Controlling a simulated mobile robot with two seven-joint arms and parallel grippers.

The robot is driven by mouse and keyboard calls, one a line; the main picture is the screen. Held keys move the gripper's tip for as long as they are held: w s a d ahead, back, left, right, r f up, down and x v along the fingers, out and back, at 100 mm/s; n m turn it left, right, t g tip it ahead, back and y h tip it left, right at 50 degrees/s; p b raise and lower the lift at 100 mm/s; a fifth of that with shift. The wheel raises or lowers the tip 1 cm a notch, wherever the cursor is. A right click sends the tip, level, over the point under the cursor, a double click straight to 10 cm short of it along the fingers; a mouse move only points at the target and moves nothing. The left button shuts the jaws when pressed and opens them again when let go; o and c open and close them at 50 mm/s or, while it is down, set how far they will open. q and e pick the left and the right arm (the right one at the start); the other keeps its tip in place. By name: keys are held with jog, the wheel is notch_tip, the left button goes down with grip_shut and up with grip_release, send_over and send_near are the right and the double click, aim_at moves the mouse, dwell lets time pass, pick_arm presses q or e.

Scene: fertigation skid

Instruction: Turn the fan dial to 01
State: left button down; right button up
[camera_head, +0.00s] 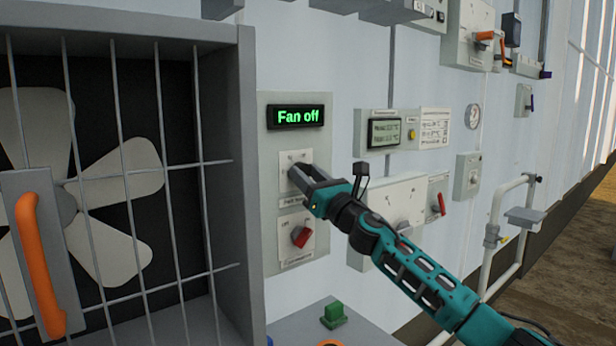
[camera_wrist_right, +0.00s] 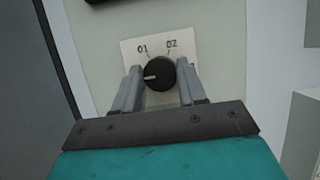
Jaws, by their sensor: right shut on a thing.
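The fan dial (camera_wrist_right: 158,73) is a round black knob on a white plate, with a white pointer mark aimed left. The handwritten labels 01 and 02 are above it in the right wrist view, 01 at upper left and 02 at upper right. My right gripper (camera_wrist_right: 160,84) has one finger on each side of the knob and is shut on it. In the head view my right gripper (camera_head: 299,177) reaches the plate (camera_head: 289,160) and hides most of the knob. The display (camera_head: 296,116) above reads "Fan off" in green. My left gripper is not in view.
A red switch (camera_head: 301,237) sits just below the dial on the same panel. A caged fan (camera_head: 85,190) with an orange handle (camera_head: 40,262) stands at left. A green block-shaped control (camera_head: 333,315) is below. Other wall boxes and a white pipe (camera_head: 497,235) are to the right.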

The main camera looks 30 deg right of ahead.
jog(key=shift+a+r+m+g+h+p, duration=0.1)
jog(key=shift+m+g+h+p, duration=0.75)
jog(key=shift+m, duration=1.8)
jog(key=shift+a+f+m+g+h+p, duration=0.1)
jog(key=shift+m+g+h+p, duration=0.1)
jog(key=shift+m+h, duration=1.85)
jog(key=shift+a+r+m+g+h+p, duration=0.1)
jog(key=shift+m+g+h+p, duration=0.4)
jog(key=shift+m, duration=2.8)
jog(key=o, duration=1.1)
jog(key=shift+c, duration=0.2)
